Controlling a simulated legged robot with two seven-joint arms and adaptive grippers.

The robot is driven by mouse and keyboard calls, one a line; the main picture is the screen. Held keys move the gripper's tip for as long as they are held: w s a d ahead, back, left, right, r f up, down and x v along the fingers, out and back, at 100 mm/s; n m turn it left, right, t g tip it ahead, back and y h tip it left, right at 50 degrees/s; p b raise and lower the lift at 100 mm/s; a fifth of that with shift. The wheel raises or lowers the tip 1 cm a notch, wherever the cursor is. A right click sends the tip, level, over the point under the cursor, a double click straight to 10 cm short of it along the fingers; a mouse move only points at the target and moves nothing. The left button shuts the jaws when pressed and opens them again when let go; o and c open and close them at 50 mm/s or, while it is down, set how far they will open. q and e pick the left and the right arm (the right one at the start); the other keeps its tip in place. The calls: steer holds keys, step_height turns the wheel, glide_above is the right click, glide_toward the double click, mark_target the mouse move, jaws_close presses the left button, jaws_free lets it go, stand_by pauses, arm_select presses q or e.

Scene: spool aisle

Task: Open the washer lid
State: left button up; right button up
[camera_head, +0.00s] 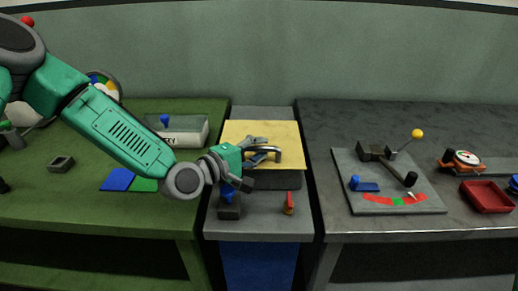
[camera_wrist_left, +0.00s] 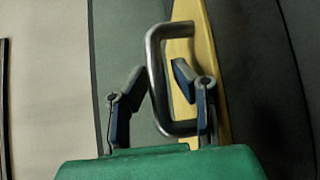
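The washer stands at the centre of the head view as a low dark box with a yellow lid (camera_head: 285,131), which looks flat and down. A grey metal bar handle (camera_head: 278,158) is at the lid's front; it also shows in the left wrist view (camera_wrist_left: 153,62). My left gripper (camera_head: 259,149) is at the handle. In the left wrist view its two fingers (camera_wrist_left: 158,74) are apart, one on each side of the handle's long bar, with gaps showing. Part of the handle is hidden by the gripper in the head view. My right gripper is not in view.
A dark block with a blue top (camera_head: 230,208) and a red lever (camera_head: 289,204) sit on the ledge before the washer. A grey gauge board (camera_head: 385,182) and red tray (camera_head: 487,196) are right. A clear bin (camera_head: 184,130) and blue-green pads (camera_head: 118,180) are left.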

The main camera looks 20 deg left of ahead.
arm_select(q)
jaws_close()
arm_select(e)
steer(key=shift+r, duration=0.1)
